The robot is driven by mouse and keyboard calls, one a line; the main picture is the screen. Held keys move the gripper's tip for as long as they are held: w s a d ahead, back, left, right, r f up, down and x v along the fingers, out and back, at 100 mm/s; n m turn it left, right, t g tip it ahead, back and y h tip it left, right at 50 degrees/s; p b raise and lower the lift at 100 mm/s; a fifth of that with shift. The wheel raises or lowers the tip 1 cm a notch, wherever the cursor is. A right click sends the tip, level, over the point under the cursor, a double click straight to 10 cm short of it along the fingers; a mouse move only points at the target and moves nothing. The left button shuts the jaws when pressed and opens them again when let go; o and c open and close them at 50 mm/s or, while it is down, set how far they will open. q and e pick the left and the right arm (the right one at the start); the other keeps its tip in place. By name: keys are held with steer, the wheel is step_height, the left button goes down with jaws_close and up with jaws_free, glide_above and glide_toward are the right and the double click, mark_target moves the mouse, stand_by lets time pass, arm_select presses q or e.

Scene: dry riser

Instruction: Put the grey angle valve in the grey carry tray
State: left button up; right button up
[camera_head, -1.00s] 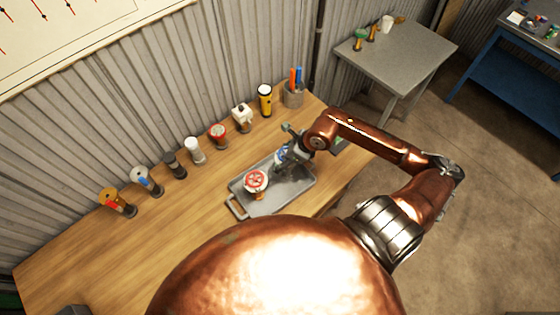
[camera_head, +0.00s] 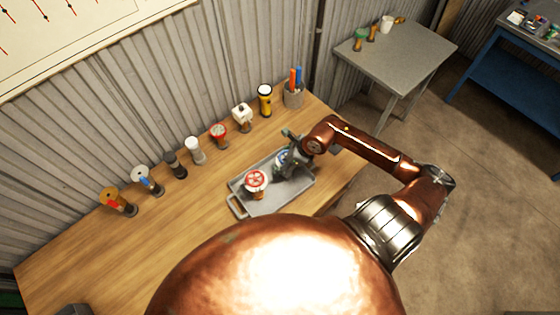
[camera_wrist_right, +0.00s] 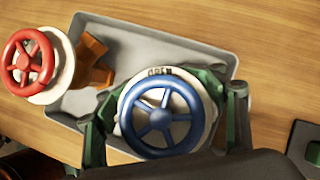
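The grey carry tray (camera_head: 244,213) lies on the wooden bench, its handle at the left end. A valve with a blue handwheel (camera_wrist_right: 163,115) and a pale disc marked "OPEN" is between the fingers of my right gripper (camera_wrist_right: 167,112), over the tray. The fingertips curl in behind the disc and appear shut on the valve. Its body is hidden, so I cannot tell its colour or whether it touches the tray floor. A valve with a red handwheel (camera_head: 256,180) and an orange-brown body stands in the tray, left of the gripper. My left gripper is not in view.
A row of fittings and torches stands along the back of the bench, including a yellow torch (camera_head: 265,101) and a red-topped piece (camera_head: 219,135). A pen cup (camera_head: 293,97) stands at the far corner. The bench left of the tray is clear.

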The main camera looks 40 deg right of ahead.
steer(key=o, duration=0.5)
steer(key=shift+r, duration=0.15)
steer(key=v, duration=1.2)
